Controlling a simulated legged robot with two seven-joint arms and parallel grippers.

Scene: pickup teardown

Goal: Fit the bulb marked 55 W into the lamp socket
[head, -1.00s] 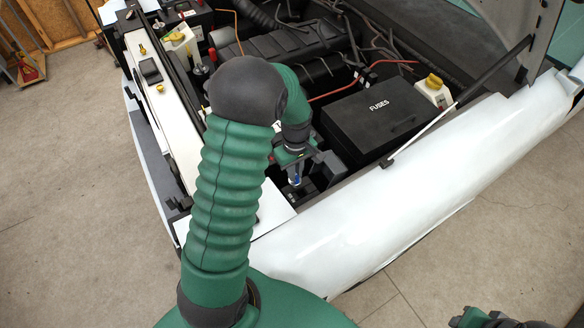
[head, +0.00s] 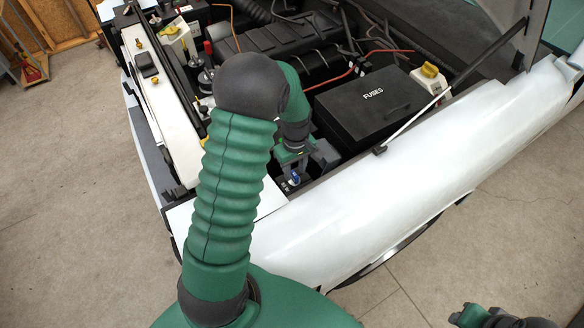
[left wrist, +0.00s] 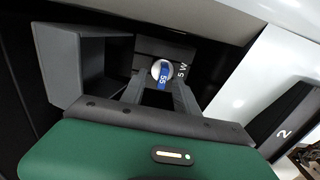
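My left gripper (head: 293,178) hangs low in the front corner of the engine bay, beside the fuse box. In the left wrist view its two grey fingers (left wrist: 160,88) are closed on the sides of a small round bulb (left wrist: 161,73). The bulb has a blue band reading 55, and its blue shows small in the head view (head: 294,181). Behind it is a dark holder (left wrist: 160,49) with white lettering, of which "5 W" is readable. I cannot tell whether bulb and holder touch. I cannot make out the lamp socket. My right gripper (head: 498,318) is cut off at the bottom right.
A black box marked FUSES (head: 360,108) stands right of the left gripper. The white fender (head: 400,165) and a thin prop rod (head: 415,120) border the bay. A black part marked 2 (left wrist: 283,133) lies right in the wrist view. The left floor is open.

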